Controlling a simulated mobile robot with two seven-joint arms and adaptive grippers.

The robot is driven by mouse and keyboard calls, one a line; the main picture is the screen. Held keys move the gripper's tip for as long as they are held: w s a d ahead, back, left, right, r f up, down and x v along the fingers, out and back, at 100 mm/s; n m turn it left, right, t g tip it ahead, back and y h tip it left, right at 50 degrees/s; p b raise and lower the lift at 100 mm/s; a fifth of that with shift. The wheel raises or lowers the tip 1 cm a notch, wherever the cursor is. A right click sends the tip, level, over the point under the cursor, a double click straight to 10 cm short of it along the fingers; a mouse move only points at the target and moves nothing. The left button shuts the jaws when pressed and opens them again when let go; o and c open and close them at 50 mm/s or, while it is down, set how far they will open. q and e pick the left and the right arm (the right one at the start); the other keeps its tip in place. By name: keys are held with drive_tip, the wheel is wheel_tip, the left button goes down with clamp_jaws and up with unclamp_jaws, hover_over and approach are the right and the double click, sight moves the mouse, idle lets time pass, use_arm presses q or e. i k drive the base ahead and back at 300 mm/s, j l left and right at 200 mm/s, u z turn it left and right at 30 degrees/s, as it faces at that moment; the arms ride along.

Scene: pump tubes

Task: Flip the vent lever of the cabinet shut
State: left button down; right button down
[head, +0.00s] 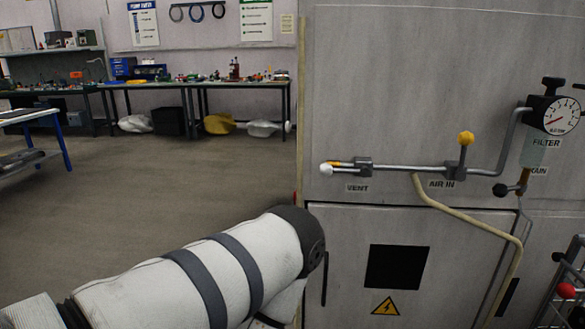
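The cabinet (400,80) is a large grey metal box filling the right side of the head view. The vent valve (364,168) sits at the left end of a horizontal pipe on its front, above the VENT label. Left of the valve body, a short yellow part that looks like the vent lever (337,164) lies roughly along the pipe line, beside a white rounded end (326,169). My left arm comes in from the lower left, below and left of the valve, apart from it in the picture. Neither gripper shows.
The AIR IN valve (450,173) has an upright lever with a yellow knob (466,138). A gauge (561,116) and filter stand at right; a beige hose (470,219) hangs below. Workbenches (200,84) line the back wall. Open floor (165,170) lies left of the cabinet.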

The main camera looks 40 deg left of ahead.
sight(325, 169)
drive_tip(key=u, duration=1.05)
drive_tip(key=i+l, duration=0.1)
